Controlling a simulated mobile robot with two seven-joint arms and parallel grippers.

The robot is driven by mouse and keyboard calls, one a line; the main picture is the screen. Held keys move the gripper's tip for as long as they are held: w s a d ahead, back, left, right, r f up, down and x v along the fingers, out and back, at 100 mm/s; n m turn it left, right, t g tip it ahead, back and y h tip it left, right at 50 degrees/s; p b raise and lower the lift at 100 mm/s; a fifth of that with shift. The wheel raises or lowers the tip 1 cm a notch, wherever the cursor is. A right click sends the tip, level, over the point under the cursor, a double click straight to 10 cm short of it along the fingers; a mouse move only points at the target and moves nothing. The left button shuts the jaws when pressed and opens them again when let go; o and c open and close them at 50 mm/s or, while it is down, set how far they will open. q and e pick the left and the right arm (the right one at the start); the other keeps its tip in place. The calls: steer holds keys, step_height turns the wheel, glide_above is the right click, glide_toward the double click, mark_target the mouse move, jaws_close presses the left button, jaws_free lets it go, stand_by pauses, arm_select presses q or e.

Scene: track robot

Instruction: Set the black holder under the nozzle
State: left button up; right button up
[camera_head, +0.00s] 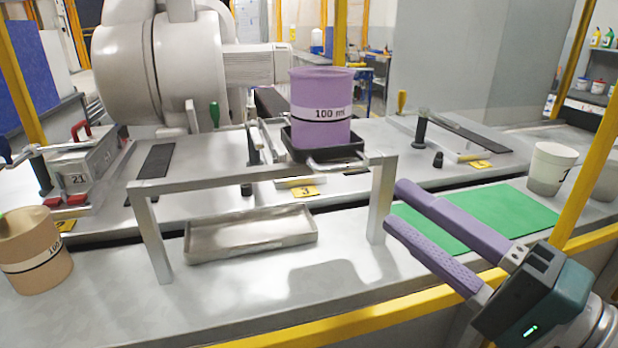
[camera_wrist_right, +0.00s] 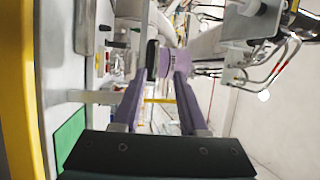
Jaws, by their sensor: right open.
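The black holder (camera_head: 296,150) is a shallow black tray with a light metal handle (camera_head: 338,162) in front. It sits on the raised metal stand (camera_head: 165,186), near its right end. A purple cup marked 100 ml (camera_head: 318,84) stands upright in it. My right gripper (camera_head: 394,205) is open and empty, in front and to the right of the holder, apart from it. In the right wrist view, the holder (camera_wrist_right: 152,54) and purple cup (camera_wrist_right: 165,64) show beyond the fingertips (camera_wrist_right: 157,70). I cannot make out the nozzle for certain. My left gripper is out of view.
An empty metal tray (camera_head: 250,238) lies beneath the stand. A tan cup (camera_head: 35,262) stands at left and a white-and-grey cup (camera_head: 549,165) at right. A green mat (camera_head: 515,207) lies beside my right gripper. A yellow rail (camera_head: 380,311) runs along the front.

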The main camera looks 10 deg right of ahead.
mark_target(346, 170)
steer(key=x, duration=0.5)
steer(key=p+x, duration=0.1)
steer(key=x, duration=0.3)
steer(key=shift+w+f, duration=0.15)
steer(key=shift+w, duration=0.3)
steer(key=shift+c, duration=0.2)
jaws_close()
stand_by(0.7)
